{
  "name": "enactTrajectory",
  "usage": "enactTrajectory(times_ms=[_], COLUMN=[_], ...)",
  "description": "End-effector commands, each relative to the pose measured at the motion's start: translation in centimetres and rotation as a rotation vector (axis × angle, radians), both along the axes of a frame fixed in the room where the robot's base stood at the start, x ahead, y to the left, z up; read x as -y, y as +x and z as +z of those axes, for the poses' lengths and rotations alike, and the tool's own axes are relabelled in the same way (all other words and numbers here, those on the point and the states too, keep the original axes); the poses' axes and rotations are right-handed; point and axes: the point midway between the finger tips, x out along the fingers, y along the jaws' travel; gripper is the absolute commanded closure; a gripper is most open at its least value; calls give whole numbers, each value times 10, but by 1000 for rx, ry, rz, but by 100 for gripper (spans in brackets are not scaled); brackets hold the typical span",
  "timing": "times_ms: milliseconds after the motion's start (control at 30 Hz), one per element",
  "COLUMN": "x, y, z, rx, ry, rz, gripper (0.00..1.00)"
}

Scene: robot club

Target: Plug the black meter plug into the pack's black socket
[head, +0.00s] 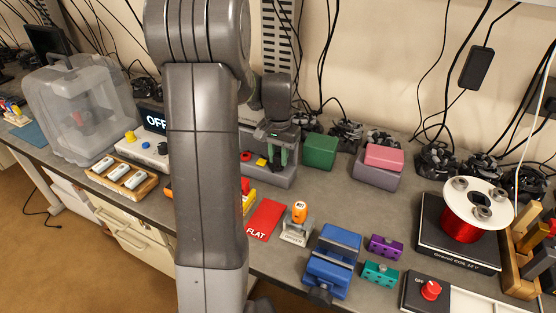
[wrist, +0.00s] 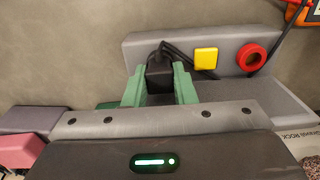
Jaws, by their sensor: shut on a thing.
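My gripper (wrist: 160,76) has green fingers, shut on the black meter plug (wrist: 157,72), which sits between them. The grey pack (wrist: 226,50) is behind the plug, with a yellow square (wrist: 206,59) and a red ring (wrist: 252,58) on its face. The plug overlaps the pack's left part. A black lead runs from the plug to the right along the pack. No black socket shows; I cannot tell whether the plug is in it. An orange meter (wrist: 303,13) is at top right.
A green box (head: 320,151) and a pink box (head: 384,156) stand right of the pack. A red FLAT mat (head: 266,218), a blue vise (head: 333,262) and a wire spool (head: 462,226) are nearer or further right. Bare bench lies between the mat and the boxes.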

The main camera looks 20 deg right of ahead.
Motion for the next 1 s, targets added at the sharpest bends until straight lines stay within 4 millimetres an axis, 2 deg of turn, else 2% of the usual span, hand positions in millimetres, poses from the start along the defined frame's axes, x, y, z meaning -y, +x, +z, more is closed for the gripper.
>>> enactTrajectory(times_ms=[1000], x=[0], y=[0], z=[17], rx=[0], ry=[0], rz=[0], gripper=[98])
